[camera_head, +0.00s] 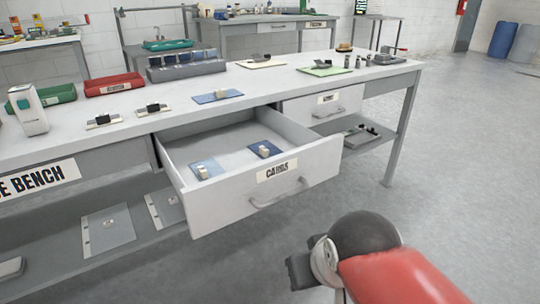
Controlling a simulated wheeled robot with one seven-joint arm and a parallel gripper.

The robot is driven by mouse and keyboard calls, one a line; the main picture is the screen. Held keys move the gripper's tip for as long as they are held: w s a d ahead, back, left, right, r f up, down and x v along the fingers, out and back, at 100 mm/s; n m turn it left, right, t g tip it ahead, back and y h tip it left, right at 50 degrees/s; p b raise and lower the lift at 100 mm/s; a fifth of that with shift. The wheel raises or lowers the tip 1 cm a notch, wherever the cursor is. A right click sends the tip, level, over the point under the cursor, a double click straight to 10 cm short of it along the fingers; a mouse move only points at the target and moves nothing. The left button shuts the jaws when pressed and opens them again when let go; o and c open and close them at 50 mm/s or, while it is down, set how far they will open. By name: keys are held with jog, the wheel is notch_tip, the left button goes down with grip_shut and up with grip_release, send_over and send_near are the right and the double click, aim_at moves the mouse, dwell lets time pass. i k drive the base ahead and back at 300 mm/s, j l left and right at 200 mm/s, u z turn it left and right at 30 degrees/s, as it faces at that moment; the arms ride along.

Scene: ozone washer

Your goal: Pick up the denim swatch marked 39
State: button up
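An open drawer (276,182) labelled as cards holds two blue swatches. A light blue swatch (211,163) lies at its left front, and a dark blue swatch (257,144) lies farther back to the right. Each has a small pale block on it. Another blue swatch (207,99) lies on the bench top behind the drawer, with a small block on it. No number is legible on any of them, so I cannot tell which is marked 39. My gripper (298,272) is low in front of the drawer, apart from it; its fingers are mostly hidden.
The white bench (182,121) carries red (114,84) and green trays, a grey rack (186,66), a white bottle-like device (30,112) and several small cards. The floor at right is clear.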

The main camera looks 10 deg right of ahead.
aim_at(264, 150)
jog(key=i+z, duration=0.2)
jog(key=z, duration=0.2)
jog(key=i+z, duration=0.25)
jog(key=z, duration=0.3)
